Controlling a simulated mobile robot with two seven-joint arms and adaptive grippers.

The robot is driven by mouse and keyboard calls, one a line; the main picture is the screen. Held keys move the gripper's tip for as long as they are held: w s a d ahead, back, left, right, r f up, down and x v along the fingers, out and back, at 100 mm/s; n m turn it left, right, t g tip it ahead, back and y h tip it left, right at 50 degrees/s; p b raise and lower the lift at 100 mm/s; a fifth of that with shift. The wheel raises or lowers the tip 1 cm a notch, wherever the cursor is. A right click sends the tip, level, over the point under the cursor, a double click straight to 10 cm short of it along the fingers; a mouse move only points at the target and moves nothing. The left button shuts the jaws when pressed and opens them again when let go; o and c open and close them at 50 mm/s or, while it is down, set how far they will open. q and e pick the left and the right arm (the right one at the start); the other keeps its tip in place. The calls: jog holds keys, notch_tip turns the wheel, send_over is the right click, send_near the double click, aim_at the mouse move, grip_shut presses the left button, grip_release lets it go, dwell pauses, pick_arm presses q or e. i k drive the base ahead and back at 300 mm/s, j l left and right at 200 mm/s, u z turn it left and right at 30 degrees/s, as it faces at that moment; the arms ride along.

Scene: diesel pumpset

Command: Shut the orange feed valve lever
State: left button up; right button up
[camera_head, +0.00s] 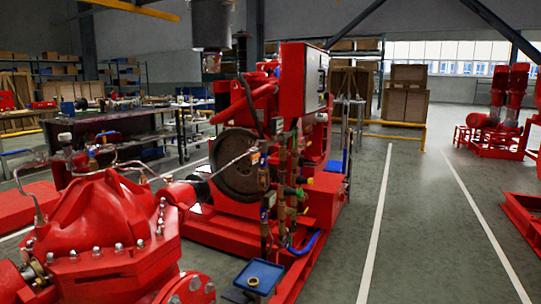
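The red diesel pumpset (235,215) stands in the middle of the view, with a large dark flywheel (238,165) facing me. Brass and dark vertical pipework (282,190) with several small valves runs just right of the flywheel. A small orange part (256,157) shows at the upper left of this pipework; it is too small to tell whether it is the feed valve lever or how it is turned. Neither of my grippers is in view.
A red pump casing (100,225) fills the near left. A small blue tray (258,275) with a round part sits low in front of the pipework. A yellow rail (385,136) stands behind. The grey floor (425,230) on the right is clear.

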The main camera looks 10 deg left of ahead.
aim_at(255, 157)
jog(key=i+l, duration=0.2)
jog(key=l, duration=0.15)
jog(key=i+l, duration=0.2)
jog(key=l, duration=0.2)
jog(key=i+l+u, duration=0.1)
jog(key=l, duration=0.25)
jog(key=i, duration=0.1)
